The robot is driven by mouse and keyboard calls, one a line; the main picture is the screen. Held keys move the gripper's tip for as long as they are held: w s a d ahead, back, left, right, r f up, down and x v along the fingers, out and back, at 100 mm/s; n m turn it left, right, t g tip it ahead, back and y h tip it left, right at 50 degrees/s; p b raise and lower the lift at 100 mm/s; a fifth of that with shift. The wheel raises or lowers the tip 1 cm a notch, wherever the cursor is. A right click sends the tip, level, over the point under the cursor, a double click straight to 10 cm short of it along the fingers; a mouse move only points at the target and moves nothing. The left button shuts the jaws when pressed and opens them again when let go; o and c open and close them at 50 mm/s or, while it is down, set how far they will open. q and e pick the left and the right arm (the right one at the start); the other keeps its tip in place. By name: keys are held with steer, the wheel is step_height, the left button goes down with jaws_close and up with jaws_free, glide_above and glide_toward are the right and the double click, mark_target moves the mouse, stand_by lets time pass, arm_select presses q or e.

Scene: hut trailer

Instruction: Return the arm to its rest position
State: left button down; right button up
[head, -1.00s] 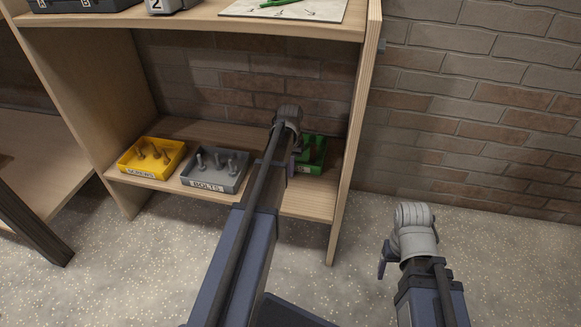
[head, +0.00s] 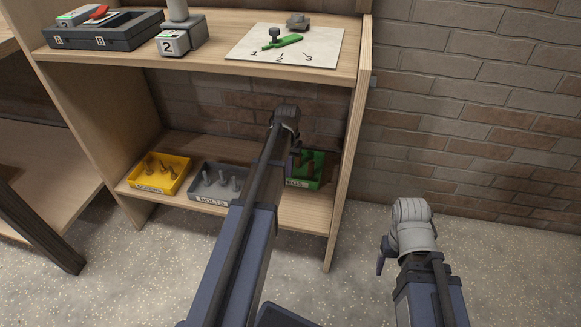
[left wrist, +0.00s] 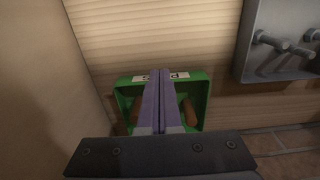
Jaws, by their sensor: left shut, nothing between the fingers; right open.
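My left arm reaches up the middle of the head view, over the lower shelf (head: 262,203). Its gripper (head: 294,163) is mostly hidden behind the wrist, beside the green bin (head: 318,170). In the left wrist view the left gripper (left wrist: 162,76) has its two purple fingers together and nothing between them. The fingers are in front of the green bin (left wrist: 195,85), which holds brown pegs; whether they touch it I cannot tell. My right gripper (head: 381,262) is open and empty over the floor, right of the shelf unit.
A yellow bin (head: 180,178) and a grey bolts bin (head: 213,190) stand left of the green one. The upper shelf (head: 215,52) bears a dark case (head: 120,37), a grey block marked 2 (head: 174,43) and a white board (head: 320,45). A side panel (head: 352,140) closes the right.

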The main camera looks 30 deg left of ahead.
arm_select(q)
steer(key=s+d+m, duration=0.2)
steer(key=s+d, duration=1.2)
steer(key=d, duration=0.2)
steer(key=s+d+r+m+y+p, duration=0.1)
steer(key=s+d+r+m+p, duration=0.4)
steer(key=d, duration=0.6)
step_height(320, 180, up, 39)
steer(key=p, duration=3.9)
steer(key=shift+s+d+n, duration=0.25)
steer(key=shift+s+n, duration=0.05)
steer(key=shift+s, duration=0.1)
